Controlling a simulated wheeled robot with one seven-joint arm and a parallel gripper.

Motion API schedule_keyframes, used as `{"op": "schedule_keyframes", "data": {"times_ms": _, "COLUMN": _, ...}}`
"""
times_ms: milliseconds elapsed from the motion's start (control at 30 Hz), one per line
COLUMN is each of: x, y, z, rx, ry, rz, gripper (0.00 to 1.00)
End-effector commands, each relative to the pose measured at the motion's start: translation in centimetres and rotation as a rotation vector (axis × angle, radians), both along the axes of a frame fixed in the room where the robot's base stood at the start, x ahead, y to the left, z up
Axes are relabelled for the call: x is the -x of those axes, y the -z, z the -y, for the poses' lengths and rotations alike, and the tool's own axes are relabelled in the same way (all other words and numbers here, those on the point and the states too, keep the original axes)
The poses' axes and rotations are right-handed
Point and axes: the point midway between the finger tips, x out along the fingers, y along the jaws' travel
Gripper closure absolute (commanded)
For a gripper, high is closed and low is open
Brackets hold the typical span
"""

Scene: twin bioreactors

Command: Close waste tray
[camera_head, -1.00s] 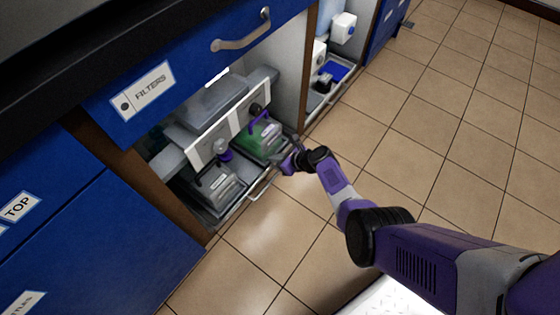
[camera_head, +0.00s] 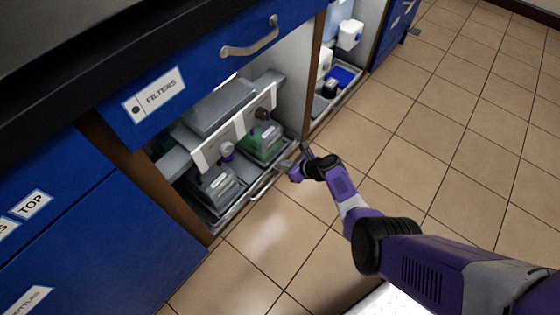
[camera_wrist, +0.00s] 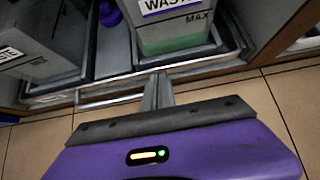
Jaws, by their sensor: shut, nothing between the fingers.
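The waste tray (camera_head: 229,217) is a grey pull-out tray low in the open cabinet bay, with a thin bar handle along its front. Its front lies close to the cabinet's front line; I cannot tell whether a small gap remains. The tray also shows in the wrist view (camera_wrist: 190,61), with its handle (camera_wrist: 110,97) left of my fingers. It holds a dark grey container (camera_head: 213,187) and a green-filled container (camera_head: 264,140) labelled waste. My gripper (camera_wrist: 157,92) is shut and empty, its fingertips at the tray's front edge, right of the handle. Contact cannot be told for certain.
A blue filters drawer (camera_head: 240,60) with a metal handle is above the bay. The neighbouring bay on the right has another tray (camera_head: 340,98) with a blue item. Blue cabinet doors stand to the left. The tiled floor (camera_head: 450,150) in front is clear.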

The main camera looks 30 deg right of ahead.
Motion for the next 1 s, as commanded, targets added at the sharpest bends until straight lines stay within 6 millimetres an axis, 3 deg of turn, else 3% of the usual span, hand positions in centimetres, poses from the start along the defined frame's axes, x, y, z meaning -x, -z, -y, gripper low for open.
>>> {"op": "schedule_keyframes", "data": {"times_ms": 500, "x": 5.8, "y": -5.8, "z": 2.2, "rx": 0.001, "ry": 0.001, "rz": 0.000, "gripper": 1.00}}
{"op": "schedule_keyframes", "data": {"times_ms": 700, "x": 7.1, "y": -6.6, "z": 2.6, "rx": 0.000, "ry": 0.000, "rz": 0.000, "gripper": 1.00}}
{"op": "schedule_keyframes", "data": {"times_ms": 1000, "x": 7.3, "y": -6.7, "z": 2.7, "rx": 0.001, "ry": -0.001, "rz": 0.000, "gripper": 1.00}}
